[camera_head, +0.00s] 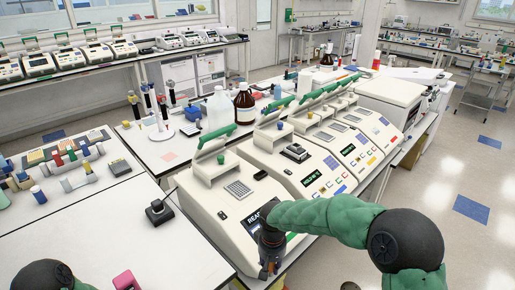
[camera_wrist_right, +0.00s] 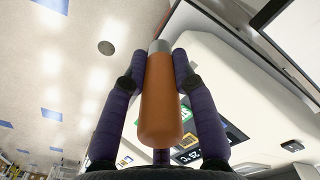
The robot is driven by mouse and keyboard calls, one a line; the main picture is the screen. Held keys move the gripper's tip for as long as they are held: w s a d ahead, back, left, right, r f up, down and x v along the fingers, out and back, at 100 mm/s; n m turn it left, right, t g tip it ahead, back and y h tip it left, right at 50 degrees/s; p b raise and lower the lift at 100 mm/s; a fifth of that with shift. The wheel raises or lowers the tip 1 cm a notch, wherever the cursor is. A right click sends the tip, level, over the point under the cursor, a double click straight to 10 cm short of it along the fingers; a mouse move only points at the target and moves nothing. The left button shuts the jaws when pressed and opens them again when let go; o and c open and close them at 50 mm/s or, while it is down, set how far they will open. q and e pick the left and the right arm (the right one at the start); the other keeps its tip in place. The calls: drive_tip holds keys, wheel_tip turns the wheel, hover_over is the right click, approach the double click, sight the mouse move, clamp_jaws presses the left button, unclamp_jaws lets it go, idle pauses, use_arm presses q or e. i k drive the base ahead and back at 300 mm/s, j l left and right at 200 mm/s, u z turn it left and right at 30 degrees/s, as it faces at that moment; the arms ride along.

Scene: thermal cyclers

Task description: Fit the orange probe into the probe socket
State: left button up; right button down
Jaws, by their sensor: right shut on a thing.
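The orange probe (camera_wrist_right: 160,105) has a grey metal tip and sits between the two purple-dark fingers of my right gripper (camera_wrist_right: 160,65) in the right wrist view. The fingers are shut on it, and its tip points away from the wrist. In the head view my right gripper (camera_head: 268,262) is at the front of the nearest thermal cycler (camera_head: 228,217), by its lit display, and mostly hides the probe. A small dark, metal-rimmed round fitting (camera_wrist_right: 292,145) shows on the pale machine in the wrist view; I cannot tell if it is the probe socket. My left gripper is out of view.
More thermal cyclers (camera_head: 305,175) stand in a row behind the nearest one. A brown bottle (camera_head: 244,108) and white jugs stand at the bench's back. A left table (camera_head: 100,235) carries tube racks and a small black block (camera_head: 159,211). Open floor lies to the right.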

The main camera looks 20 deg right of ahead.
sight(296, 148)
drive_tip(key=k+l+u, duration=0.1)
drive_tip(key=l+u, duration=0.25)
drive_tip(key=k+l+u, duration=0.1)
drive_tip(key=u, duration=0.3)
drive_tip(key=l+u, duration=0.3)
drive_tip(key=u, duration=0.15)
drive_tip(key=k+l+u, duration=0.15)
drive_tip(key=u, duration=0.35)
drive_tip(key=k+l+u, duration=0.15)
drive_tip(key=l+u, duration=0.3)
drive_tip(key=k+u, duration=0.2)
drive_tip(key=u, duration=0.25)
drive_tip(key=k+l+u, duration=0.2)
drive_tip(key=u, duration=0.25)
drive_tip(key=k+l+u, duration=0.25)
drive_tip(key=u, duration=0.15)
drive_tip(key=k+l+u, duration=0.1)
drive_tip(key=k+u, duration=0.55)
drive_tip(key=k, duration=0.3)
drive_tip(key=k+j+u, duration=0.2)
drive_tip(key=k, duration=0.3)
drive_tip(key=k+l+z, duration=0.1)
drive_tip(key=k, duration=0.25)
drive_tip(key=k+l+z, duration=0.15)
drive_tip(key=k, duration=0.25)
